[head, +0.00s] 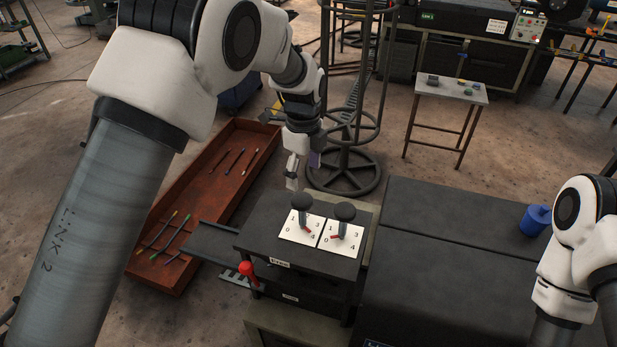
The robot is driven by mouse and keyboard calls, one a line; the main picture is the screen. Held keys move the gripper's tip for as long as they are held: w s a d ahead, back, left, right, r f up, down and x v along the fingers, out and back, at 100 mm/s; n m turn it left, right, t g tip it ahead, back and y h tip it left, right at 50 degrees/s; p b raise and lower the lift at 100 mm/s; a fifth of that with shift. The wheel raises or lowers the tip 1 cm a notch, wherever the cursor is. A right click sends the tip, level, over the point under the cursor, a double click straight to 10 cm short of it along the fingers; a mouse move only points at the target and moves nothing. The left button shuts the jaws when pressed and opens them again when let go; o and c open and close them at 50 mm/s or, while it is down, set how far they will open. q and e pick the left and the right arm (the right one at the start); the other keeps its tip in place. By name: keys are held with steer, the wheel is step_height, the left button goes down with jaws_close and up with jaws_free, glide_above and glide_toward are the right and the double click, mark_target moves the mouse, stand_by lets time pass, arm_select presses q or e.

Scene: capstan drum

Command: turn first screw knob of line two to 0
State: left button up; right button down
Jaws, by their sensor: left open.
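Two screw knobs with round black heads stand on white number plates on a dark bench-like machine top (258,238). The left knob (302,202) has a small red pointer that seems to point down-right, towards the 4. The right knob (345,211) has a red pointer that seems to point left, towards the 0. Both plates carry the figures 0, 1, 3 and 4. My left gripper (291,184) is open and points down, just above and behind the left knob in the picture, apart from it. My right arm shows at the right edge; its gripper is out of view.
A rust-red tray (205,190) with several rods lies on the left. A dark flat cover (440,235) and a blue pot (535,219) are on the right. A round metal stand (343,180) is behind.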

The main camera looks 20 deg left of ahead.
mark_target(302, 199)
arm_select(q)
steer(key=s+f, duration=0.1)
steer(key=s+f+p, duration=0.1)
steer(key=s+f, duration=0.1)
steer(key=s, duration=0.1)
steer(key=shift+d+p, duration=0.3)
steer(key=shift+p, duration=0.05)
steer(key=w+f, duration=0.2)
steer(key=f, duration=0.1)
steer(key=shift+w+a+f, duration=0.1)
steer(key=shift+w+a, duration=0.05)
steer(key=shift+a, duration=0.25)
steer(key=shift+d, duration=0.1)
steer(key=shift+s+d+r, duration=0.1)
steer(key=shift+s+r, duration=0.1)
steer(key=shift+r, duration=0.05)
steer(key=shift+c, duration=1.4)
steer(key=shift+s+r, duration=0.15)
steer(key=shift+s, duration=0.1)
steer(key=c, duration=0.9)
arm_select(e)
steer(key=s+r, duration=0.2)
steer(key=shift+s+d+r, duration=0.1)
steer(key=shift+r, duration=0.25)
